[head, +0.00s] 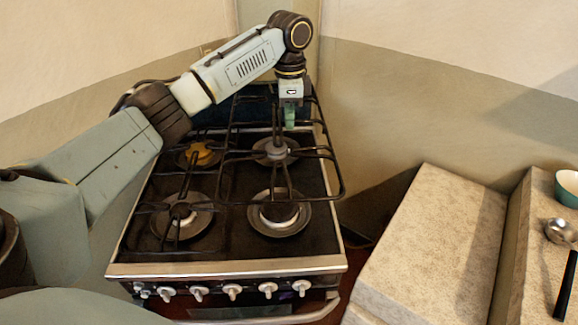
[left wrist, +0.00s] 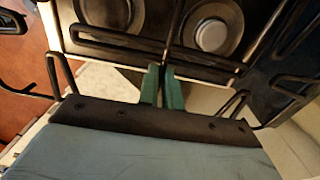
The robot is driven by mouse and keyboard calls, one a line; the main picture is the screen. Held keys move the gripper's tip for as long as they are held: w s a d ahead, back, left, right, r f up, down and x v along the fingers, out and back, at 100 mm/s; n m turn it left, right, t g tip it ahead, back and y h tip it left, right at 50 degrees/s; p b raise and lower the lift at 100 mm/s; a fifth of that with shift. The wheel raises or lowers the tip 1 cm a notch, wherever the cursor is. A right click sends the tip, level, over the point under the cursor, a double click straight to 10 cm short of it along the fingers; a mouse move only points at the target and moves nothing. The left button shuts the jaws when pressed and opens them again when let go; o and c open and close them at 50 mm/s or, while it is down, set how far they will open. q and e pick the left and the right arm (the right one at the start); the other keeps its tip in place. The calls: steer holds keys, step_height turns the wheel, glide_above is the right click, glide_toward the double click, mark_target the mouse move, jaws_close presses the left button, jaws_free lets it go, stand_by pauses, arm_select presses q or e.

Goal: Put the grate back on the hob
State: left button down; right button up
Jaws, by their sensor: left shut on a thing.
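The black wire grate (head: 337,172) is over the right side of the hob (head: 235,258) in the head view, its frame around and above the right-hand burners. It looks slightly raised and askew, but I cannot tell whether any part of it touches the hob. My left gripper (head: 289,118) reaches down over the back right and is shut on a bar of this grate. In the left wrist view the green fingers (left wrist: 162,86) are together at the grate bar (left wrist: 205,60). The exact contact is partly hidden. My right gripper is not in view.
Another grate (head: 180,205) covers the left burners. The front right burner (head: 279,213) shows under the held grate. Knobs (head: 233,291) line the front. A wall stands close behind and at the right. A pale counter (head: 425,250) at right has bare room; a bowl (head: 567,188) and ladle (head: 560,231) are beyond.

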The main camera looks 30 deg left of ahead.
arm_select(q)
step_height(320, 180, down, 14)
steer(key=shift+f+b, duration=0.15)
steer(key=shift+b, duration=0.4)
steer(key=shift+f, duration=0.1)
steer(key=c, duration=1.6)
jaws_free()
steer(key=shift+s, duration=0.1)
step_height(320, 180, up, 12)
steer(key=shift+r+p, duration=0.1)
steer(key=shift+p, duration=0.4)
